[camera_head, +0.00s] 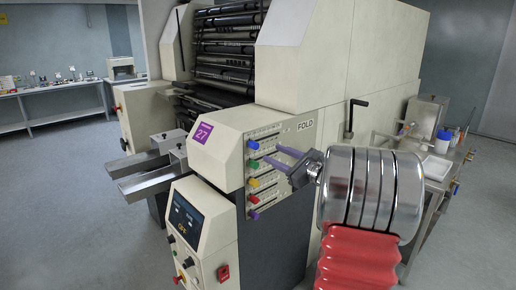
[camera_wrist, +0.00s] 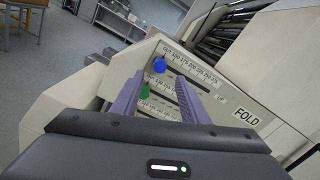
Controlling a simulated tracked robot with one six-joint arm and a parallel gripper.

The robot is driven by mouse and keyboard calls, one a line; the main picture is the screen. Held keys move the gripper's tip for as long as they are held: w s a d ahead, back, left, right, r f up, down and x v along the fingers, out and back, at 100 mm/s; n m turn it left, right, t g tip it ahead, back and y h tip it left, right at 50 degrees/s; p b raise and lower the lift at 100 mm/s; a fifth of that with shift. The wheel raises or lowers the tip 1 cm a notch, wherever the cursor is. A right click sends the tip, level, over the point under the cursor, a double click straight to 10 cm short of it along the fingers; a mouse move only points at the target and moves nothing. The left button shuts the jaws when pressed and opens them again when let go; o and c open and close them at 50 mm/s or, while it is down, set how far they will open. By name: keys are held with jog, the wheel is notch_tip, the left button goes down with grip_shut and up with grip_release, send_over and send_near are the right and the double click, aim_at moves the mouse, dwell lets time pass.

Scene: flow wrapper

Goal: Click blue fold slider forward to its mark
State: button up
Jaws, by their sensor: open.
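The blue fold slider (camera_head: 253,144) is the top knob of a column on the panel marked FOLD. In the wrist view the blue knob (camera_wrist: 159,65) sits near the left, low end of its numbered scale (camera_wrist: 190,63). The green slider (camera_head: 253,164) is just below it; it also shows in the wrist view (camera_wrist: 144,91). My gripper (camera_head: 271,154) has purple fingers, spread apart and empty, to the right of the blue and green knobs. In the wrist view the blue knob appears between and beyond the fingertips (camera_wrist: 159,79). I cannot tell any contact.
Yellow (camera_head: 253,182), red (camera_head: 253,199) and purple (camera_head: 253,215) knobs lie below. A control box (camera_head: 200,230) and metal rails (camera_head: 150,180) stand to the left. A crank handle (camera_head: 352,115) and a side table (camera_head: 438,166) are at right.

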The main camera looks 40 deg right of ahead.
aim_at(256, 146)
jog(key=w, duration=0.9)
jog(key=shift+w+a, duration=0.15)
jog(key=shift+w, duration=0.15)
jog(key=shift+c, duration=0.5)
grip_shut()
